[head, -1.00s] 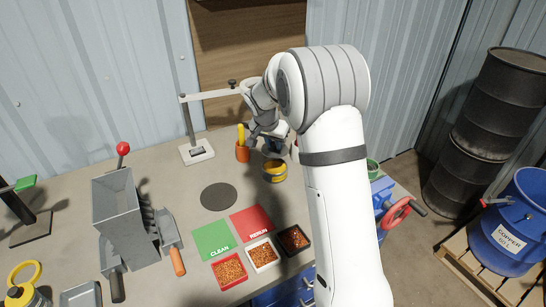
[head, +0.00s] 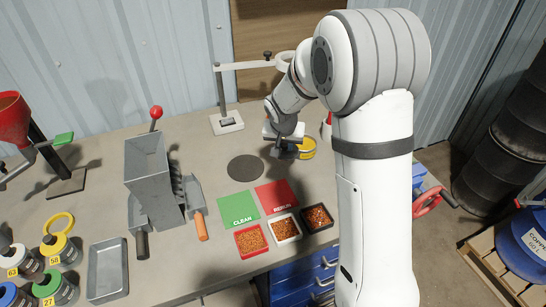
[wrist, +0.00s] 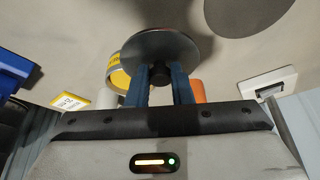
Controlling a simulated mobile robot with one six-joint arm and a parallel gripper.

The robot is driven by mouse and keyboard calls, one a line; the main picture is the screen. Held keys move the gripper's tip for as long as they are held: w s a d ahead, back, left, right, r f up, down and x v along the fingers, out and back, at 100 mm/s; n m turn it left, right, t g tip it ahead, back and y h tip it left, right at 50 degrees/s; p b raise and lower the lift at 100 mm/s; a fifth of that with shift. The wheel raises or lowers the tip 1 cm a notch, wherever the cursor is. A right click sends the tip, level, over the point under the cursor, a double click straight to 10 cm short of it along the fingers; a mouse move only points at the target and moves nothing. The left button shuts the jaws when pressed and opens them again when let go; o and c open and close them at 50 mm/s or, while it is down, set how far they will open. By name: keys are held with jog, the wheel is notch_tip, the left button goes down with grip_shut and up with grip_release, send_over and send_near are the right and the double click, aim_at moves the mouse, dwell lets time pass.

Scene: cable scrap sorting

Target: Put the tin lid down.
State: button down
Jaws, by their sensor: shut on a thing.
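The tin lid (wrist: 160,47) is a grey metal disc with a dark knob. In the wrist view my gripper (wrist: 160,74) is shut on the knob between its blue fingers. In the head view my gripper (head: 284,150) is above the bench, just left of the yellow tin (head: 307,148), and the lid is hard to make out there. The yellow tin also shows in the wrist view (wrist: 117,77), partly hidden behind the lid. A dark round mat (head: 245,168) lies bare on the bench, left of my gripper.
A stand (head: 227,124) with an overhead arm is behind my gripper. The green CLEAN card (head: 238,208) and red RERUN card (head: 277,195) lie in front, with trays of granules before them. A grey hopper (head: 148,175) stands to the left.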

aim_at(284, 155)
jog(key=shift+f, duration=3)
jog(key=shift+f, duration=0.15)
jog(key=c, duration=1.3)
grip_release()
